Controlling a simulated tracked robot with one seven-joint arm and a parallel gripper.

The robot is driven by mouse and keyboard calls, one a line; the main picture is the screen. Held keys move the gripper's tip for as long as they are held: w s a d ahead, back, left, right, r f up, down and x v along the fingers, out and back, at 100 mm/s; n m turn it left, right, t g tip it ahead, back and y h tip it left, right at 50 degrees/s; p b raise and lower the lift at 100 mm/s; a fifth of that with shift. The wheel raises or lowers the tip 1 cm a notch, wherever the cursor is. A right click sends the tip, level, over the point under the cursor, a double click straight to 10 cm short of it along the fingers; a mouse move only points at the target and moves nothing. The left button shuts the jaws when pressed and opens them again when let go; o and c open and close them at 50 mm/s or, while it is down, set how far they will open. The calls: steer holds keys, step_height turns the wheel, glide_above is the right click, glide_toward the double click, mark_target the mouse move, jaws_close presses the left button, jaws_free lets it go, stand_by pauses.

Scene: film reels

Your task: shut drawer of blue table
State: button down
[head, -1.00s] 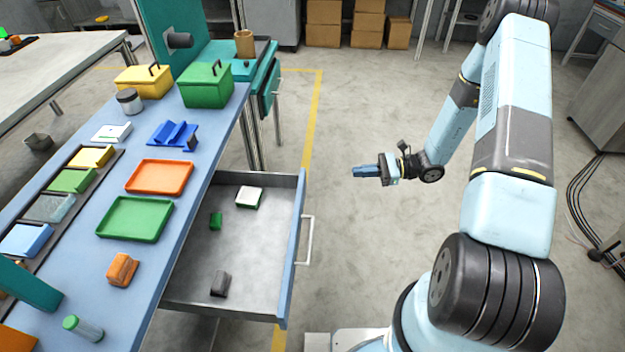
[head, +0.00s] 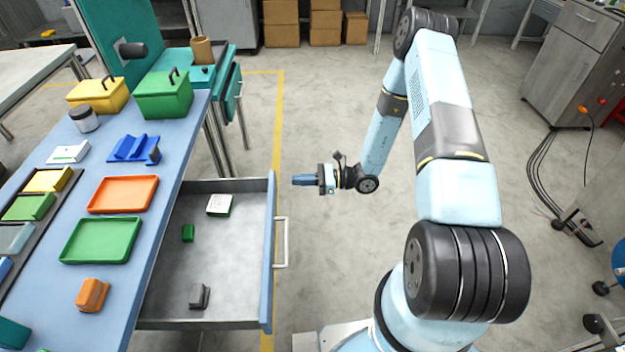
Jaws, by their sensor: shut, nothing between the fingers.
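The blue table (head: 150,215) stands at the left. Its drawer (head: 235,290) is pulled out to the right, with a blue front (head: 268,245) and a pale bar handle (head: 282,243). Inside lie a white-topped green block (head: 219,205), a small green block (head: 188,233) and a dark grey piece (head: 199,296). My gripper (head: 296,180) is shut and empty. It points left, a short way to the right of the drawer front's far end, apparently without touching it.
On the tabletop are an orange tray (head: 123,194), a green tray (head: 100,240), a green box (head: 163,95), a yellow box (head: 97,95) and a blue rack (head: 134,148). A teal table (head: 200,72) stands behind. The floor beyond my gripper is clear.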

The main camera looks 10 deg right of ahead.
steer(key=a, duration=0.5)
steer(key=shift+w, duration=0.2)
